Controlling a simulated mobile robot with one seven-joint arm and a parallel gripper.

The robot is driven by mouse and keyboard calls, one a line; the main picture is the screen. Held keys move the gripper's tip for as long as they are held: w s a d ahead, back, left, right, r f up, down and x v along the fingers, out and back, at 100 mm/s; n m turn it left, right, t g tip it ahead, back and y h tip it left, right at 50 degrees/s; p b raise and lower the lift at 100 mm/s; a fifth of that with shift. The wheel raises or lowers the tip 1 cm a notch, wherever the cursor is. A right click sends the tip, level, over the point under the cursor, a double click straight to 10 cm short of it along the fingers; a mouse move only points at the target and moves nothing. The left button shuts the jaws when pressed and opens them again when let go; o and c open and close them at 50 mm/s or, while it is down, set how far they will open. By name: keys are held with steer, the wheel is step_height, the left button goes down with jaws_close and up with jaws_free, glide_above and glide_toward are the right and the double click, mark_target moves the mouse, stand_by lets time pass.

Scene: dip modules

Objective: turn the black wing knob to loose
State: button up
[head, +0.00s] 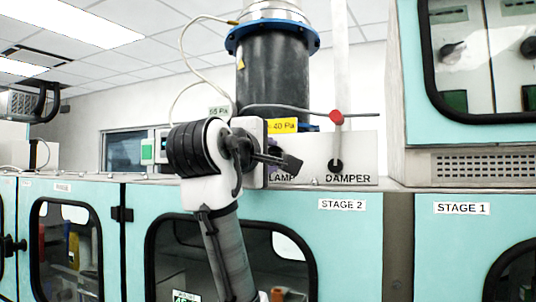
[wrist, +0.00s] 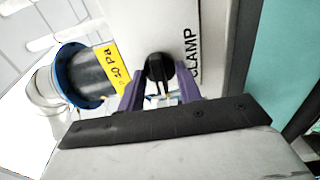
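The black wing knob (wrist: 160,68) sits on the white panel beside the word CLAMP in the wrist view. Its wing points toward my gripper, roughly along the line of the fingers. Whether the fingertips reach the panel is unclear. In the head view my gripper (head: 284,161) is in front of the panel (head: 315,147) at the LAMP lettering, and it hides the knob.
The red-ended damper lever (head: 337,117) stands right of my gripper, above the DAMPER label. A black duct with a blue flange (head: 275,70) rises behind. Teal cabinets (head: 348,245) lie below.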

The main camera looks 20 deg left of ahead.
jaws_close()
steer(key=m+b, duration=0.1)
steer(key=m, duration=0.4)
steer(key=shift+m, duration=0.4)
steer(key=m, duration=1.1)
steer(key=shift+m+b, duration=0.3)
steer(key=shift+m, duration=0.1)
steer(key=m, duration=0.6)
steer(key=shift+m, duration=0.3)
